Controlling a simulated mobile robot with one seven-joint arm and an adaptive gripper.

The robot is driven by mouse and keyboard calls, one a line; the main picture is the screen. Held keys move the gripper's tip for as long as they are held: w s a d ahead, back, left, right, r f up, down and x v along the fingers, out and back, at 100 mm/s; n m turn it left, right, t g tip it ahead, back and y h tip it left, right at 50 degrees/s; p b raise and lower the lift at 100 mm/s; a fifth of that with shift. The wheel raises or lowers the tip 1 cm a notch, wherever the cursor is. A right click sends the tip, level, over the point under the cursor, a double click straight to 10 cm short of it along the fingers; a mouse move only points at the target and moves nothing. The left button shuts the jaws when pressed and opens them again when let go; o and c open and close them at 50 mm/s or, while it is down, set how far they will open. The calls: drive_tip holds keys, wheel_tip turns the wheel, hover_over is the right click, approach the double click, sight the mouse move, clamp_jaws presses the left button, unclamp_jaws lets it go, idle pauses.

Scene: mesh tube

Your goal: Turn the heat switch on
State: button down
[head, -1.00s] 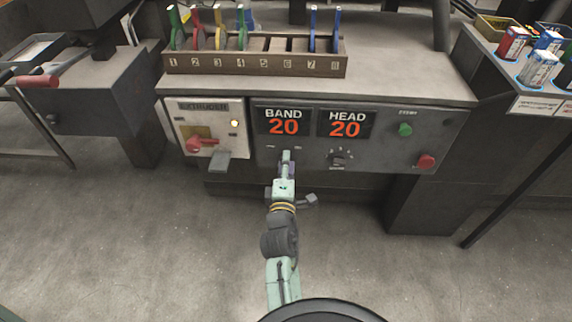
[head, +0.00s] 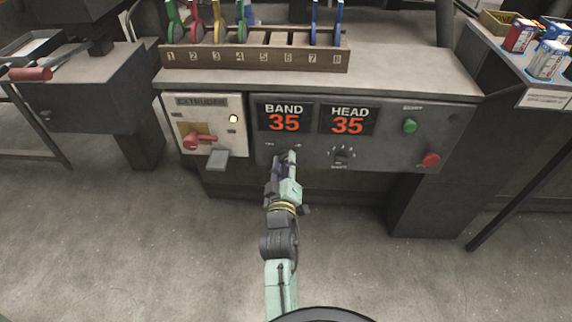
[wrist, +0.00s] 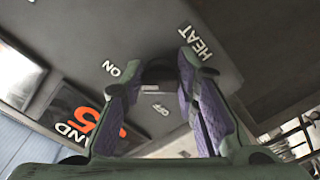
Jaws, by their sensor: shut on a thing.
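The grey control panel (head: 385,135) carries the BAND display (head: 284,118) and the HEAD display (head: 347,120), both reading 35 in red. My gripper (head: 287,158) is at the panel just below the BAND display and hides the heat switch in the head view. In the wrist view my gripper (wrist: 160,78) is shut on the dark heat switch (wrist: 158,72), with a purple-padded finger on each side. The words HEAT, ON and OFF are printed around it. Most of the switch is hidden, so I cannot tell exactly where it points.
Right of my gripper are a dark selector knob (head: 341,155), a green button (head: 409,126) and a red button (head: 431,160). To the left is the white extruder panel (head: 181,118) with a red handle (head: 197,139) and a lit lamp (head: 233,119). Floor in front is clear.

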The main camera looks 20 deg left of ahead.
drive_tip(key=shift+r+m, duration=0.1)
drive_tip(key=shift+m, duration=0.2)
drive_tip(key=c, duration=1.2)
unclamp_jaws()
drive_tip(key=shift+c, duration=0.2)
